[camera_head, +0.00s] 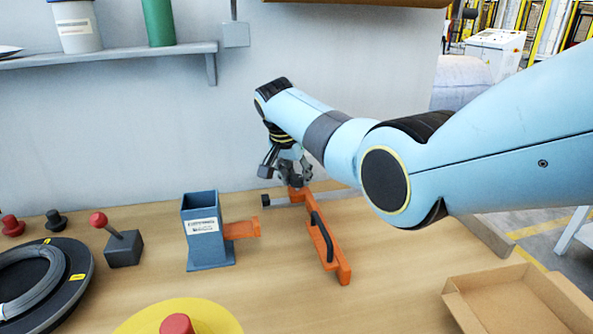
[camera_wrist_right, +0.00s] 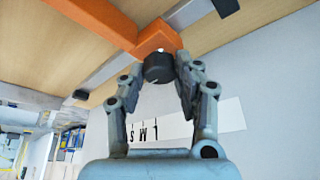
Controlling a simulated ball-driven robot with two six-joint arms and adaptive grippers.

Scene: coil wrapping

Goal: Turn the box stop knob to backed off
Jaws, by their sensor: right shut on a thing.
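The box stop is an orange bar with a black handle (camera_head: 323,236), lying across a steel rail (camera_head: 340,191) on the bench. Its orange end block also shows in the right wrist view (camera_wrist_right: 155,37). A small black knob (camera_wrist_right: 159,69) sits against that block, with a thin pale mark on it. My right gripper (camera_head: 293,180) is at the rail end of the orange bar, and in the wrist view its fingers (camera_wrist_right: 161,66) are shut on the knob from both sides. My left gripper is not in view.
A white label with letters and marks (camera_wrist_right: 228,115) lies beyond the fingers. A blue-grey box (camera_head: 208,252) with an orange arm stands left of the bar, beside a red-balled lever (camera_head: 124,248). A cardboard tray (camera_head: 459,303) is front right. Bench between bar and tray is clear.

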